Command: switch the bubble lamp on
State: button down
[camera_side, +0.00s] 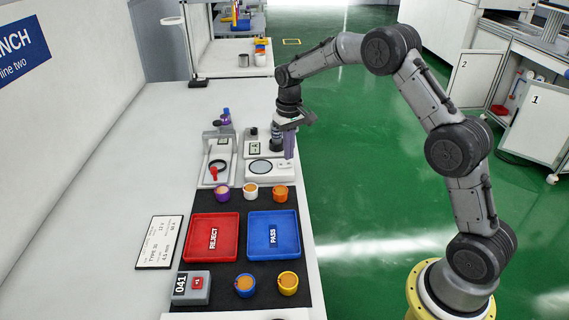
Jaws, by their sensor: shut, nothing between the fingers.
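A low white unit with a round grey disc (261,167) sits near the right edge of the bench; it may be the bubble lamp, but I cannot tell for sure. Its switch is too small to make out, and the disc looks unlit. My gripper (290,157) points down beside the right end of this unit, with its purple fingers together and empty. I cannot tell whether the fingertips touch the unit. Part of the area behind is hidden by my gripper.
Left of the unit is a white stand with a black ring and red part (214,174). Several small pots, such as the white one (251,192), stand in front. The bench's left side is mostly clear.

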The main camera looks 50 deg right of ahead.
aim_at(288, 163)
jog(key=shift+f, duration=1.05)
dwell(0.4)
jog(key=shift+r, duration=3.55)
jog(key=shift+a, duration=0.1)
